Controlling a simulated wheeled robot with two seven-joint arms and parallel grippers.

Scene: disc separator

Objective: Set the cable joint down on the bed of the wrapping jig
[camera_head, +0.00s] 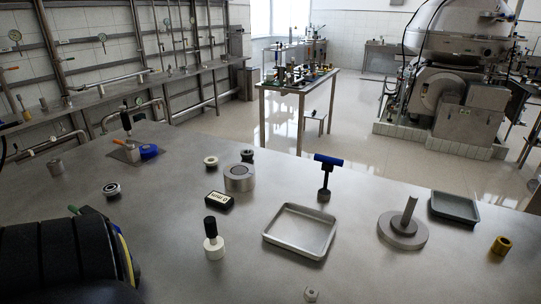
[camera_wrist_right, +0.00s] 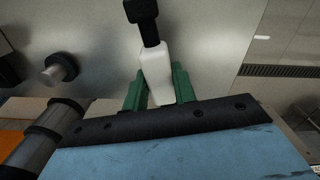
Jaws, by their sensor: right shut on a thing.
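In the right wrist view the green fingers of my right gripper (camera_wrist_right: 160,92) are shut on a white piece with a black end (camera_wrist_right: 156,62). The black end points away from the gripper. I cannot tell for sure whether this is the cable joint. My right gripper does not show clearly in the head view. At the left edge of the head view a dark, thick arm part of mine (camera_head: 60,258) covers the table, with a bit of green (camera_head: 74,210) behind it.
On the metal table stand an empty grey tray (camera_head: 268,246), a white-based piece with a black knob (camera_head: 213,243), a disc with a post (camera_head: 390,238), a blue-topped tool (camera_head: 326,171), a metal ring (camera_head: 239,185) and a smaller tray (camera_head: 440,217). Bare surface lies between them.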

